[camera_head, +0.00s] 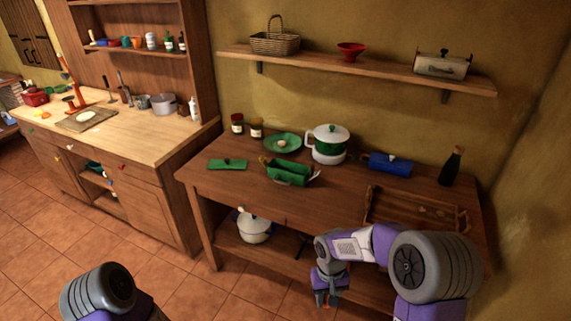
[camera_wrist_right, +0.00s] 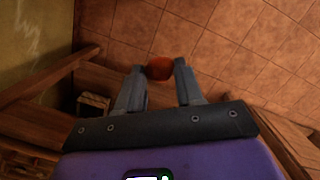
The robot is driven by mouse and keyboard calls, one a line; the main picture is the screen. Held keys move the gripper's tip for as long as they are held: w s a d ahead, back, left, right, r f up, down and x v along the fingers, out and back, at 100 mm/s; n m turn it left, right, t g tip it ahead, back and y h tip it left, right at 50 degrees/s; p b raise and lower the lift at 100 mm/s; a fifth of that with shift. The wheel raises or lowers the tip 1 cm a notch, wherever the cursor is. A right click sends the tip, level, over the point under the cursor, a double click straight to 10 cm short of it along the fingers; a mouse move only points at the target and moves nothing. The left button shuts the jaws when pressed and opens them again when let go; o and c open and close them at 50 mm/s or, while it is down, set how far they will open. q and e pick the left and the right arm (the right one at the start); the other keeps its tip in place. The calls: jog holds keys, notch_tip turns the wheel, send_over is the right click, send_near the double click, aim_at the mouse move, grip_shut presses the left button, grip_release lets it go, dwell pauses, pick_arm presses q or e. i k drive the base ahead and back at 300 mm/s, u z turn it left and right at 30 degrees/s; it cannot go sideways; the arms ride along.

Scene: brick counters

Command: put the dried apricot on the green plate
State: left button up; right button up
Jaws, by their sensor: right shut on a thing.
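The dried apricot (camera_wrist_right: 160,68), a small orange-red piece, is held between the fingertips of my right gripper (camera_wrist_right: 159,74) in the right wrist view. In the head view my right gripper (camera_head: 325,298) hangs low in front of the brown table's front edge, and the apricot is hard to make out there. The green plate (camera_head: 270,145) lies at the back of the table, left of the white pot, with a small pale round thing on it. The right gripper is well apart from the plate, nearer and lower. My left gripper is out of view; only its arm shows.
A white-and-green pot (camera_head: 328,146) stands just right of the plate, and two jars (camera_head: 238,124) stand left of it. A green basket-like holder (camera_head: 291,172) stands in front. A blue roll (camera_head: 390,165), a dark bottle (camera_head: 451,167) and a wooden tray (camera_head: 374,205) are at right.

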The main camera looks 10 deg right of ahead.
aim_at(276, 148)
jog(key=u, duration=0.65)
jog(key=i, duration=0.55)
jog(key=u, duration=0.75)
jog(key=i, duration=1.5)
jog(key=z, duration=1.3)
jog(key=i, duration=0.6)
jog(key=z, duration=0.65)
